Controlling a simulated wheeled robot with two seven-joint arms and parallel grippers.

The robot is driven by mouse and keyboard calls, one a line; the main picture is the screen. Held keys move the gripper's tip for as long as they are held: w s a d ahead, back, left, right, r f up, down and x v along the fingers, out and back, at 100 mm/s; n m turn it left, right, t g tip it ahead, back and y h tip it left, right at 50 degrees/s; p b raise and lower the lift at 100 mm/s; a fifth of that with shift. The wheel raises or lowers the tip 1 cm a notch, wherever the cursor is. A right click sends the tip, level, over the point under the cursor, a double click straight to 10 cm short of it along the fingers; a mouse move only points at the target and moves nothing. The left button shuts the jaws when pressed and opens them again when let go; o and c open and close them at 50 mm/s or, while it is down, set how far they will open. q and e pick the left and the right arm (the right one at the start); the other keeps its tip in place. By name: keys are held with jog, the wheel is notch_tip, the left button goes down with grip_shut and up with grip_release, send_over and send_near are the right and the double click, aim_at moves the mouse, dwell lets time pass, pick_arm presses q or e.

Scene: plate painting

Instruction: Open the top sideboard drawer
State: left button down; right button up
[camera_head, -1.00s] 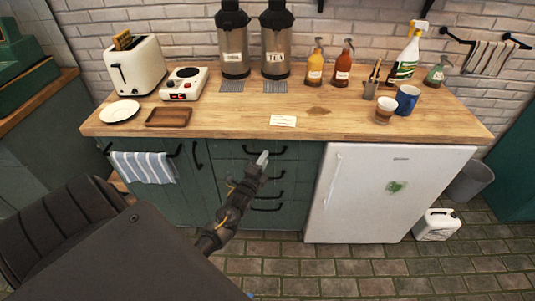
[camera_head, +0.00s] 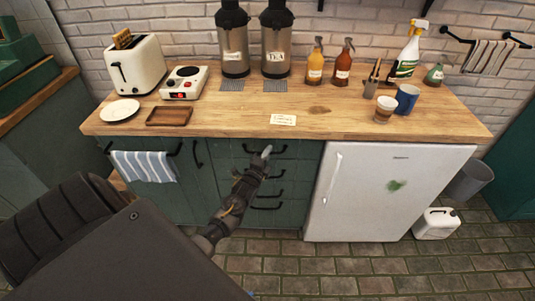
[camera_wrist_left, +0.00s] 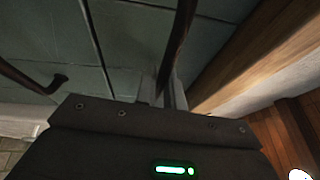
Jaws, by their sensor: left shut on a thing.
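The green sideboard has a column of drawers with dark bar handles. The top drawer (camera_head: 233,147) is closed, just under the wooden counter. My left gripper (camera_head: 266,153) is at the top drawer's handle (camera_head: 280,149), its fingers shut on the bar. In the left wrist view the dark handle bar (camera_wrist_left: 181,40) runs between the gripper's fingers (camera_wrist_left: 163,92). The gripper and forearm hide part of the drawers below. My right gripper is not in view.
The wooden counter (camera_head: 330,122) overhangs the drawers. A white fridge (camera_head: 365,205) stands right of them. A striped towel (camera_head: 145,166) hangs at the left cabinet. The brick floor (camera_head: 290,268) in front is clear.

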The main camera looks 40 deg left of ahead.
pick_arm(q)
jog(key=shift+s+d, duration=0.1)
jog(key=s+d+p, duration=0.5)
jog(key=s+d, duration=0.5)
jog(key=s, duration=0.3)
jog(key=s+d+p, duration=0.5)
jog(key=s+d, duration=0.5)
jog(key=s, duration=0.4)
jog(key=shift+s+d, duration=0.15)
jog(key=shift+d, duration=0.2)
jog(key=c, duration=1.5)
grip_release()
